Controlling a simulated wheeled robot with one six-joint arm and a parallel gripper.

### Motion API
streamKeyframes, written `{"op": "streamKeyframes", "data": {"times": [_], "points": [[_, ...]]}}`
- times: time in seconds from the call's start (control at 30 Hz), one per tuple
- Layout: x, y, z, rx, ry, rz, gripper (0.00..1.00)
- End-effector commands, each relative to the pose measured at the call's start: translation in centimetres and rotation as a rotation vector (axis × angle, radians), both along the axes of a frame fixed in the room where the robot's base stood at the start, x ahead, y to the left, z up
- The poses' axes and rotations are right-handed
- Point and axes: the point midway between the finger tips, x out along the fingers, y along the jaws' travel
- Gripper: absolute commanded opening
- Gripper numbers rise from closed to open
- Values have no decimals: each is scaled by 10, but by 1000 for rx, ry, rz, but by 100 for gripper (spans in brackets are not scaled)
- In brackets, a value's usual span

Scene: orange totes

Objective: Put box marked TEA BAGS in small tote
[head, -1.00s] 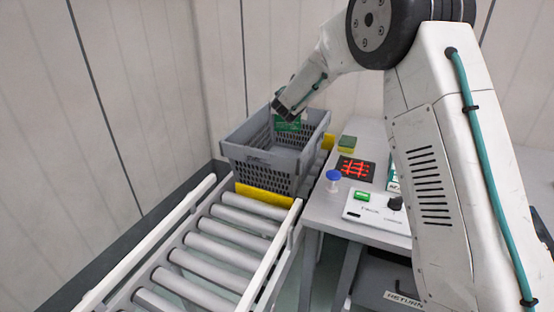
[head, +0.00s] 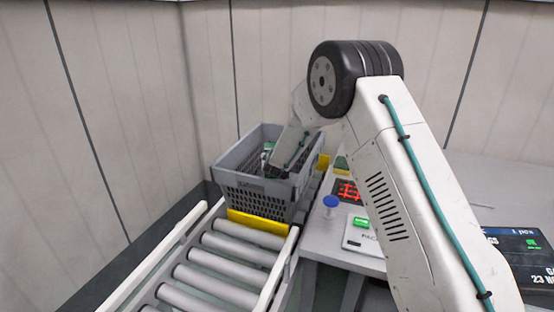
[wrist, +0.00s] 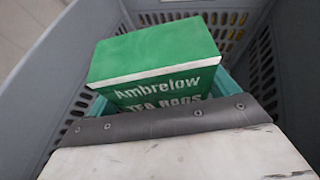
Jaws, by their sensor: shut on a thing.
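The green box marked TEA BAGS (wrist: 155,55) has white lettering reading "Ambrelow" and fills the middle of the wrist view. It is inside the grey slatted-wall tote (head: 250,195), whose walls also show around it in the wrist view (wrist: 268,75). My gripper (head: 268,158) reaches down inside the tote and is shut on the box. The lower part of the box is hidden behind my wrist. I cannot tell whether the box touches the tote floor.
The tote stands at the end of a roller conveyor (head: 225,270) by a yellow stop (head: 262,226). To the right is a grey table with a blue button (head: 331,203), a red-lit panel (head: 346,191) and a control box (head: 362,236).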

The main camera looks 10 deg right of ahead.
Motion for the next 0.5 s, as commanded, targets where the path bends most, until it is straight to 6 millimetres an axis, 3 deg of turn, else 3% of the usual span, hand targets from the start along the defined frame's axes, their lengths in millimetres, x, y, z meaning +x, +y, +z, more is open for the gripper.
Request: {"op": "streamKeyframes", "data": {"times": [0.5], "points": [[1, 0, -9, 0, -3, 0, 55]]}}
